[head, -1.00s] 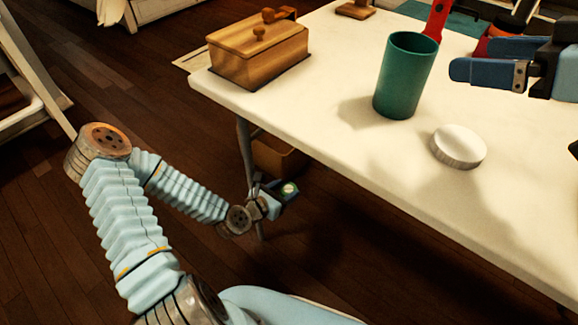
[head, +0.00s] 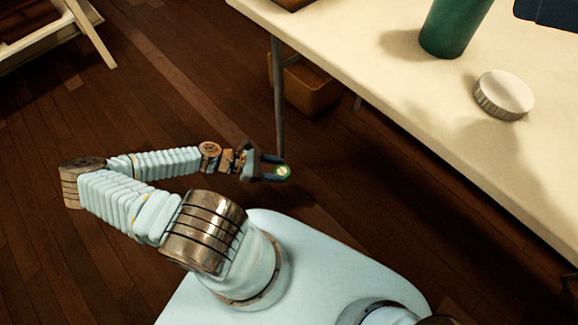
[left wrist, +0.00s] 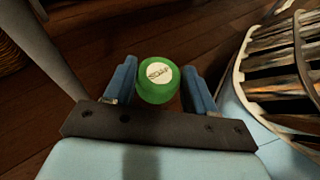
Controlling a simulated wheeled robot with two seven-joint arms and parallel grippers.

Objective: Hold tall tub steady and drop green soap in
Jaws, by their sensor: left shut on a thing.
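The green soap (head: 284,172), a round piece with a pale label, also shows in the left wrist view (left wrist: 158,82). My left gripper (head: 272,167) is shut on it, with a blue finger on each side, above the floor and left of the table. The tall tub (head: 455,25) is dark green and stands upright on the table; its top is cut off by the frame.
A white round lid (head: 503,95) lies on the cream table (head: 400,90) right of the tub. A brown bin (head: 308,92) stands on the floor under the table near its leg. The table edge lies between my left gripper and the tub.

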